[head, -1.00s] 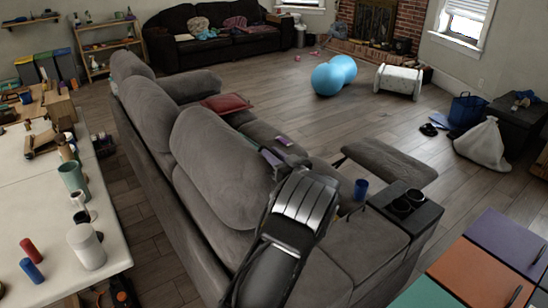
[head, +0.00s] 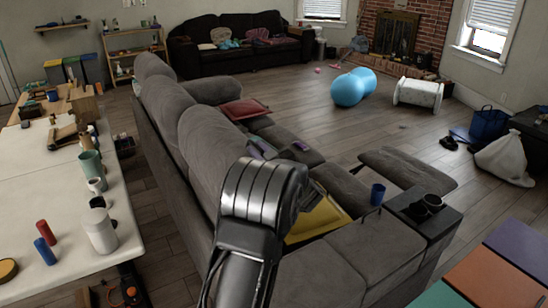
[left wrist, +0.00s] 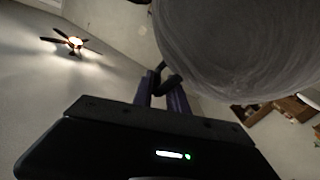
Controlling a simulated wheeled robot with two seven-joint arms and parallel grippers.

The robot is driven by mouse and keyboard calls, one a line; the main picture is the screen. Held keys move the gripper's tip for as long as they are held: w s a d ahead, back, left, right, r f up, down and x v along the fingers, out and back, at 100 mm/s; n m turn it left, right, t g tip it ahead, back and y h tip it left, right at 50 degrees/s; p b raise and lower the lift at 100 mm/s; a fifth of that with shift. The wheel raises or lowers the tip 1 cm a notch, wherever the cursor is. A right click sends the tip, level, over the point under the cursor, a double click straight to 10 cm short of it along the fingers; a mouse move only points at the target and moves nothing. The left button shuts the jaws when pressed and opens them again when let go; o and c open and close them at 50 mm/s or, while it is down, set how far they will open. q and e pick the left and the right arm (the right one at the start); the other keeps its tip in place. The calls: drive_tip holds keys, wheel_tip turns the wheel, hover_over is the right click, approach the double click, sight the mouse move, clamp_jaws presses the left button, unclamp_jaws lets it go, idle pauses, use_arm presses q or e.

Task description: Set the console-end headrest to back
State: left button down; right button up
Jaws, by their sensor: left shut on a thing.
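The grey sofa runs through the middle of the head view. The backrest with the headrest nearest the console (head: 208,140) is a rounded grey cushion, its near part hidden behind my left arm. The console (head: 447,220) with two cup holders stands at the sofa's near right end. In the left wrist view, a large grey rounded cushion (left wrist: 245,45) fills the upper right. My left gripper (left wrist: 164,82) has its purple fingers shut around a dark curved piece (left wrist: 172,80) beside that cushion. The fingers are hidden behind my wrist in the head view. My right gripper is not in view.
A yellow item (head: 318,218) lies on the seat, partly behind my arm. A white table (head: 60,205) with bottles and tools is at left. A raised footrest (head: 405,168) projects from the sofa. Floor beyond is mostly clear.

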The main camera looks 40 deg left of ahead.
use_arm(q)
drive_tip(key=s+n+b, duration=0.1)
drive_tip(key=s, duration=0.1)
drive_tip(key=s+a+n+b, duration=0.1)
drive_tip(key=s, duration=0.1)
drive_tip(key=s+n+b, duration=0.1)
drive_tip(key=s, duration=0.1)
drive_tip(key=shift+s+a+f, duration=0.2)
drive_tip(key=shift+a+f, duration=0.15)
drive_tip(key=shift+a, duration=0.05)
drive_tip(key=c, duration=1.5)
unclamp_jaws()
drive_tip(key=b+v, duration=0.1)
drive_tip(key=v, duration=0.6)
drive_tip(key=shift+s+d, duration=0.15)
drive_tip(key=shift+d, duration=0.25)
drive_tip(key=shift+f, duration=0.1)
